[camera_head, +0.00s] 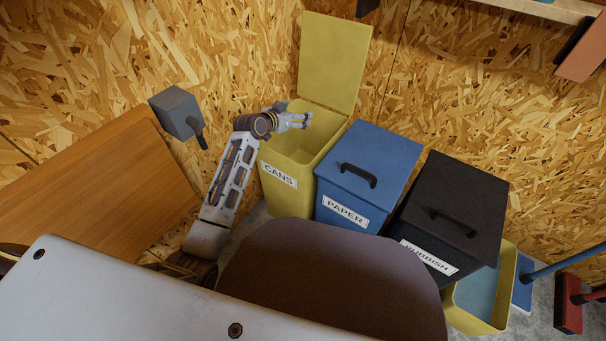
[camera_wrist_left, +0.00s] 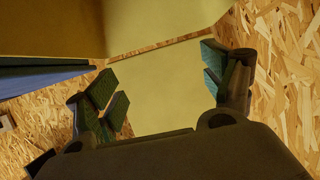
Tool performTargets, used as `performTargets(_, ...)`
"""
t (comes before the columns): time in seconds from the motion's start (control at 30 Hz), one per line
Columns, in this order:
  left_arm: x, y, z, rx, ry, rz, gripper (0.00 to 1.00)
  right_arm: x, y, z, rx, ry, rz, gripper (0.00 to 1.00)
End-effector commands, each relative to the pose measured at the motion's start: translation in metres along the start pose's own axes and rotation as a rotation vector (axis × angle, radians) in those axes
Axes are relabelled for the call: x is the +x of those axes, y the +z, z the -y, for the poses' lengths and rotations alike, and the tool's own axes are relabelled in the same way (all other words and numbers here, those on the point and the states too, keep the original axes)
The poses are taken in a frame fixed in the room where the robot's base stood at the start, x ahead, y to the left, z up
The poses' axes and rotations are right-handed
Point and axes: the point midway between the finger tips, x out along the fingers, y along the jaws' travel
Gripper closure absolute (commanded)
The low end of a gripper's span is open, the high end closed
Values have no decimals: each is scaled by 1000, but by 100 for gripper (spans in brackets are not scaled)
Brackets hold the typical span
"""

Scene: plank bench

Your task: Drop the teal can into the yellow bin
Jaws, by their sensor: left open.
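The yellow bin (camera_head: 283,178), labelled CANS, stands against the chipboard wall with its lid (camera_head: 334,58) raised. My left gripper (camera_head: 302,121) is over the bin's open mouth. In the left wrist view the gripper (camera_wrist_left: 165,85) has its fingers spread wide apart with nothing between them. Plain yellow surfaces of the bin and lid (camera_wrist_left: 165,88) fill the space beyond the fingers. I see no teal can in either view; the bin's floor is hidden from the head view. My right gripper is not in view.
A closed blue PAPER bin (camera_head: 385,150) and a closed black RUBBISH bin (camera_head: 470,195) stand right of the yellow bin. A yellow bucket (camera_head: 497,310) is beyond them. A wooden table (camera_head: 90,190) is at left, with a grey block-headed object (camera_head: 175,110) near its far corner.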

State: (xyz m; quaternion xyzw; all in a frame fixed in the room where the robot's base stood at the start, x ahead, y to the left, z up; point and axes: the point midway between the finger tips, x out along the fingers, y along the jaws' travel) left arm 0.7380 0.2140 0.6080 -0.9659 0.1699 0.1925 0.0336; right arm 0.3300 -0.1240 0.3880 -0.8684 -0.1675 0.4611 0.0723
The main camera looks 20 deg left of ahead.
Motion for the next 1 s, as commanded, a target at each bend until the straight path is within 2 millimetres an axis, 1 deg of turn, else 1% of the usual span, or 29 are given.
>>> performTargets(0.17,-5,1,0,0,-1,0,18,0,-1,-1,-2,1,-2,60)
performTargets(0.37,-19,1,1,1,-1,1,18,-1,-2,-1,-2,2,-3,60)
performTargets(1.0,-84,1,0,1,-1,1,18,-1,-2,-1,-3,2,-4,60)
